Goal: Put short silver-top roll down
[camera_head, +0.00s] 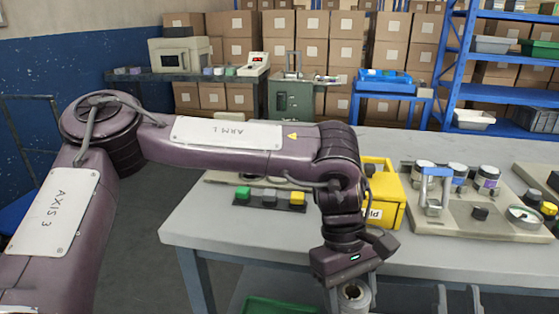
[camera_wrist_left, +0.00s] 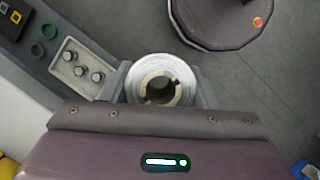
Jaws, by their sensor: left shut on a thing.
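My left gripper (camera_head: 352,296) hangs at the bottom middle of the head view, at the front edge of the grey bench (camera_head: 240,236). It is shut on a short roll with a silvery top and a brown hollow core. The roll (camera_head: 357,292) is partly hidden by the gripper. In the left wrist view the roll (camera_wrist_left: 184,72) sits between the two fingers of the left gripper (camera_wrist_left: 160,88), its round end facing the camera. My right gripper (camera_head: 459,298) shows only its two fingertips at the bottom edge, apart with nothing seen between them.
A beige machine (camera_head: 470,222) with several rolls stands on the bench at right. A green crate (camera_head: 275,304) is low in front. Bare bench top lies at left.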

